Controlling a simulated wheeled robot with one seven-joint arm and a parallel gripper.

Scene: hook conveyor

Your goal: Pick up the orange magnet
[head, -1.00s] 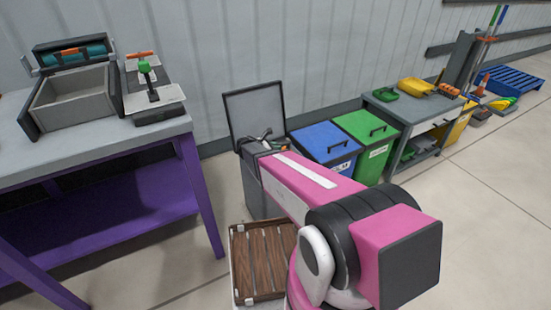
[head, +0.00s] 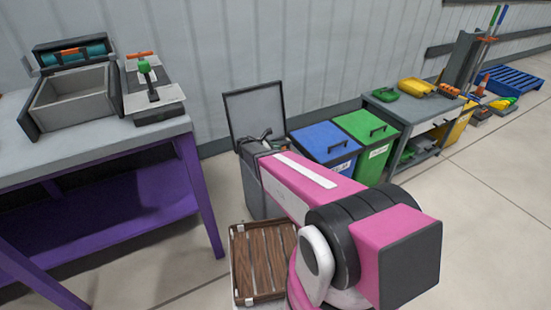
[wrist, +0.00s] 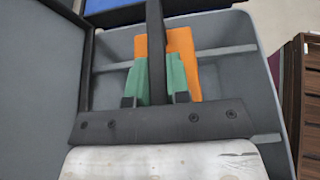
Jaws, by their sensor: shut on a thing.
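The orange magnet (wrist: 181,50) shows in the wrist view as a flat orange piece inside a grey bin (wrist: 236,90). My gripper (wrist: 158,80) has green fingertips, shut with the orange piece at them. A dark upright bar in front hides the middle of the orange piece and part of the grip. In the head view my pink arm reaches to the open grey bin (head: 254,186); the magnet is hidden there and the fingers cannot be made out.
The bin's lid (head: 254,112) stands open behind. Blue (head: 325,140) and green (head: 366,134) bins stand close on the right. A brown slatted crate (head: 262,262) sits in front. A purple-legged workbench (head: 205,195) stands at left.

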